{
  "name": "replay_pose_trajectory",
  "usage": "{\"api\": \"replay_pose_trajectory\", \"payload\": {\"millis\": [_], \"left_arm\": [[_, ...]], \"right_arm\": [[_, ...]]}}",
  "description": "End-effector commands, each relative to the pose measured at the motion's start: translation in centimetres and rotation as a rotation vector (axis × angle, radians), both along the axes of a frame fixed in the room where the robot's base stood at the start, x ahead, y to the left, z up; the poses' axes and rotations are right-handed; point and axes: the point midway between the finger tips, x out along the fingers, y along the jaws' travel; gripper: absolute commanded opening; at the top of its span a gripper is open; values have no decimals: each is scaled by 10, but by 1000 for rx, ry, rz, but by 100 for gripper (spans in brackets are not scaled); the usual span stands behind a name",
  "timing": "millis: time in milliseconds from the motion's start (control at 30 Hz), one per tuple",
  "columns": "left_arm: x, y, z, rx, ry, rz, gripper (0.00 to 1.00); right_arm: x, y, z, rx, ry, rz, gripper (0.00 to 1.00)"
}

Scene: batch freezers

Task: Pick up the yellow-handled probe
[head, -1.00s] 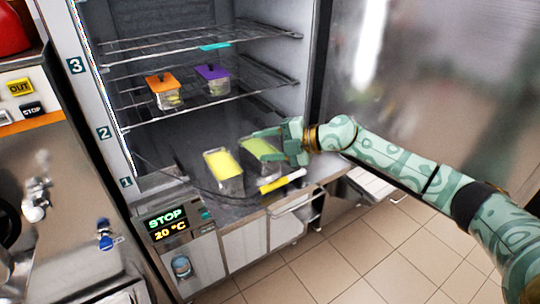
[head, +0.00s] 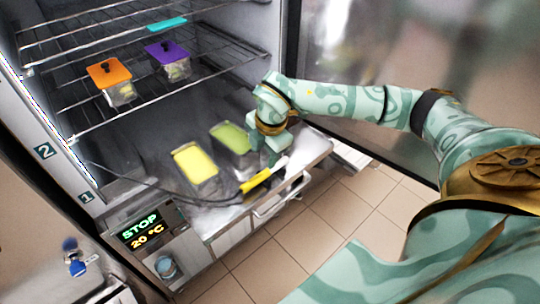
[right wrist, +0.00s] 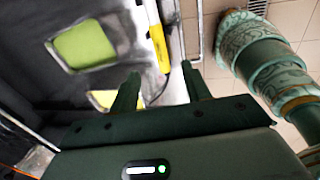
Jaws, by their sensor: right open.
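The yellow-handled probe (head: 257,181) lies at the front edge of the freezer's bottom level, with a pale end towards the right and a dark cable running off to the left. My right gripper (head: 263,160) is above it and points down. In the right wrist view the probe's handle (right wrist: 159,45) shows in the gap beyond the two open fingertips (right wrist: 161,74). Nothing is between the fingers, and I cannot tell how far the handle is from them. My left gripper is not in view.
A yellow-filled tub (head: 195,165) and a green-filled tub (head: 232,138) stand just behind the probe. Orange-lidded (head: 109,73) and purple-lidded (head: 167,52) tubs sit on the wire shelf above. The open freezer door (head: 400,60) is at the right. A bar handle (head: 283,198) sticks out below the edge.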

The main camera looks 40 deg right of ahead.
Motion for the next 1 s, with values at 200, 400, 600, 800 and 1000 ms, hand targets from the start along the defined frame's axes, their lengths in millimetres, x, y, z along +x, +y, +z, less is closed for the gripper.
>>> {"api": "replay_pose_trajectory", "payload": {"millis": [200,400,600,800,1000], "left_arm": [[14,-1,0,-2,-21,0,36],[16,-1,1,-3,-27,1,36],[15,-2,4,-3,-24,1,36],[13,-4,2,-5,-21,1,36],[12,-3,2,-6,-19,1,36]], "right_arm": [[9,1,-49,2,3,1,48],[13,1,-66,0,0,3,48],[21,4,-95,1,2,2,48],[25,4,-115,1,0,3,48],[25,3,-115,0,0,3,48]]}}
